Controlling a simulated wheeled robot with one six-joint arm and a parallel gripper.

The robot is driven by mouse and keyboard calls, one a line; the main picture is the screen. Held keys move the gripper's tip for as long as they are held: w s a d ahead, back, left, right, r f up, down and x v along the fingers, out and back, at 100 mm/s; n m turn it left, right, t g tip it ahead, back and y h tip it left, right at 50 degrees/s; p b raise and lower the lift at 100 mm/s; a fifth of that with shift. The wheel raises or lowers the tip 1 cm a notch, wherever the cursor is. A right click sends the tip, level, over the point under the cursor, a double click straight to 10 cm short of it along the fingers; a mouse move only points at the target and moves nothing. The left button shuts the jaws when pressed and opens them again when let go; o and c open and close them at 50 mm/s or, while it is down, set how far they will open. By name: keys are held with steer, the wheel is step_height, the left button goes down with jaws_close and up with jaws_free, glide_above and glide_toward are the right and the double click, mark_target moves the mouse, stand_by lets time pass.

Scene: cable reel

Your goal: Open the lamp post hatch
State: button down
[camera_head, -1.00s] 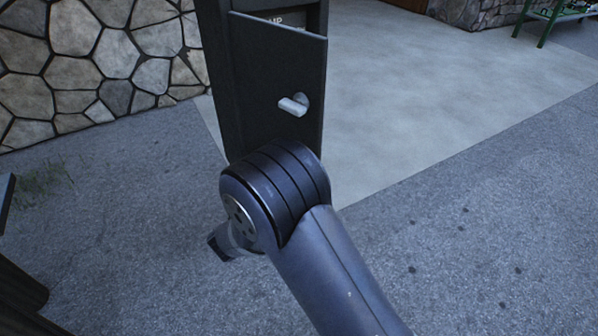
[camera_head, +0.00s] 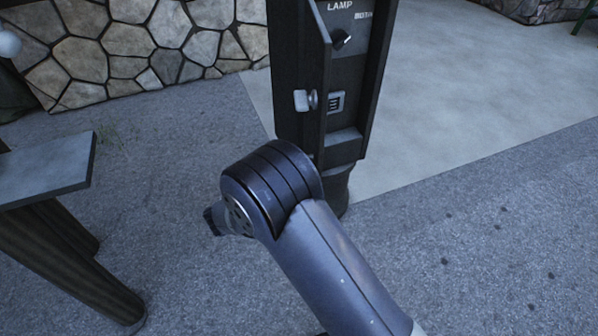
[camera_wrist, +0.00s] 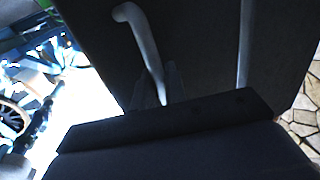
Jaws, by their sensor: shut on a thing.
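The dark lamp post (camera_head: 362,105) stands right of centre in the head view. Inside, a panel (camera_head: 342,65) shows the word LAMP and a dark knob. In the wrist view a dark panel fills the top, and a pale bent handle (camera_wrist: 146,45) runs down it to my gripper (camera_wrist: 168,90). My gripper is shut on this handle; its fingertips are dark and hard to make out.
A grey-topped table (camera_head: 45,170) with dark legs stands at the left. A stone wall (camera_head: 130,45) runs behind. Paving is open to the right of the post. The wrist view shows a bright, cluttered area at its left.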

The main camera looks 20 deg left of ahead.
steer(key=shift+w+a+r, duration=0.15)
steer(key=c, duration=1.5)
jaws_free()
steer(key=shift+c, duration=0.2)
steer(key=p+v, duration=0.1)
steer(key=v, duration=0.9)
steer(key=shift+s+a, duration=0.25)
steer(key=shift+s, duration=0.05)
steer(key=b+x, duration=0.1)
steer(key=x, duration=1)
steer(key=shift+s, duration=0.1)
steer(key=shift+d, duration=0.15)
